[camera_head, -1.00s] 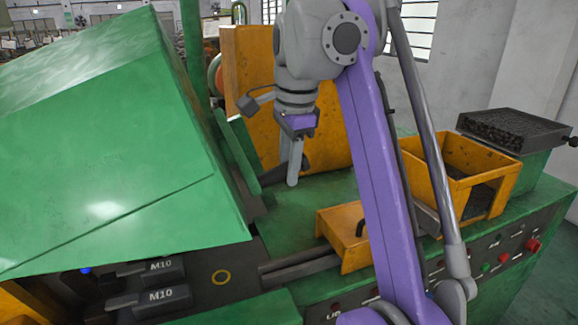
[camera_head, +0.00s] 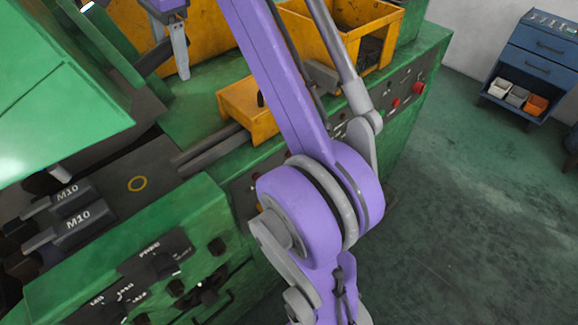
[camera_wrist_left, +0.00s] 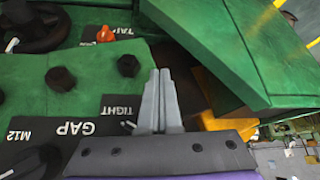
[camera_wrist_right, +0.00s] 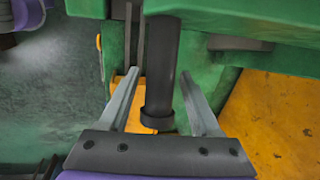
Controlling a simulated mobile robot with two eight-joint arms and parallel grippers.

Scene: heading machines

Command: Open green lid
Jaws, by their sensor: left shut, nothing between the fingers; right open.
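The green lid (camera_head: 60,90) is the large slanted cover at the left of the head view. It stands raised over the dark machine bed with the M10 blocks. My right gripper (camera_head: 180,62) is beyond the lid's right edge, pointing down beside a dark bar (camera_head: 155,56). In the right wrist view its fingers are spread on either side of the dark bar (camera_wrist_right: 161,60), with gaps visible on both sides. My left gripper (camera_wrist_left: 160,73) shows only in its wrist view, shut and empty, above the control panel. A green cover (camera_wrist_left: 215,50) is right of it there.
A yellow box (camera_head: 250,108) and a yellow bin (camera_head: 385,30) sit on the machine's right part. Red buttons (camera_head: 419,88) line its front. Control knobs (camera_head: 165,263) are at lower left. A blue cabinet (camera_head: 545,60) stands at right; the floor (camera_head: 470,200) is clear.

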